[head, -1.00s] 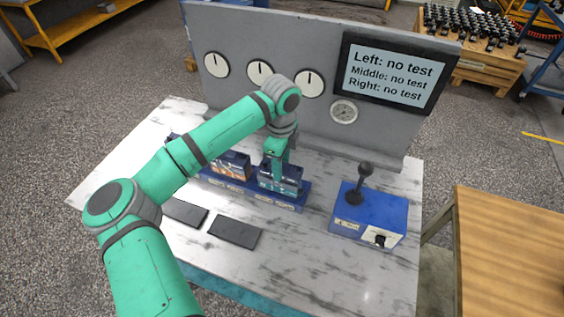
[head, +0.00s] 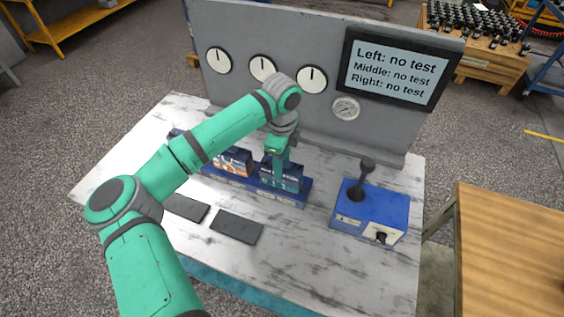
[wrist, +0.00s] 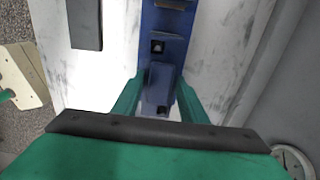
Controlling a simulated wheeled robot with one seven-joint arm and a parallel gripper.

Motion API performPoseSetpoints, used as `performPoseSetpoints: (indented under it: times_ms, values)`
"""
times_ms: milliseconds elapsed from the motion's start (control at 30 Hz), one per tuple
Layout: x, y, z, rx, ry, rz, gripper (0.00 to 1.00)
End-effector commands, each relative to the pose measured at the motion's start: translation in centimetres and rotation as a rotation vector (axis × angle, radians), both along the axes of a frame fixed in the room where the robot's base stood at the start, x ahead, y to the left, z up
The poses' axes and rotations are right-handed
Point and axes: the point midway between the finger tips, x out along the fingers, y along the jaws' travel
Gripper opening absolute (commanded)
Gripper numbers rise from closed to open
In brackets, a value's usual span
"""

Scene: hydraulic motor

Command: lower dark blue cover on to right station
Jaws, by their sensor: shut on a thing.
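The blue station base (head: 240,186) runs along the marble table in front of the grey panel. My gripper (head: 277,178) is over its right station (head: 293,199), at the right end. In the wrist view, my gripper (wrist: 158,100) has its two green fingers on either side of the dark blue cover (wrist: 160,80) and is shut on it. The cover (head: 284,172) is at the right station in the head view, partly hidden by the fingers. I cannot tell whether it is fully seated. The middle station holds an orange-and-dark unit (head: 235,161).
Two flat dark plates (head: 237,227) lie on the table in front of the base. A blue control box (head: 370,212) with a black lever stands to the right. The grey gauge panel (head: 310,110) rises close behind. Its screen (head: 397,70) reads "no test" for all three.

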Motion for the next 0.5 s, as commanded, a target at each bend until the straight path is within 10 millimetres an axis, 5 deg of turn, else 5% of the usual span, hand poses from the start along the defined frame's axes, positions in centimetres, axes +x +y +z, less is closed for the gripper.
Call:
performPoseSetpoints:
  times_ms: [500]
  values:
    - [0.01, 0.18, -0.63, 0.000, 0.000, 0.003, 0.00]
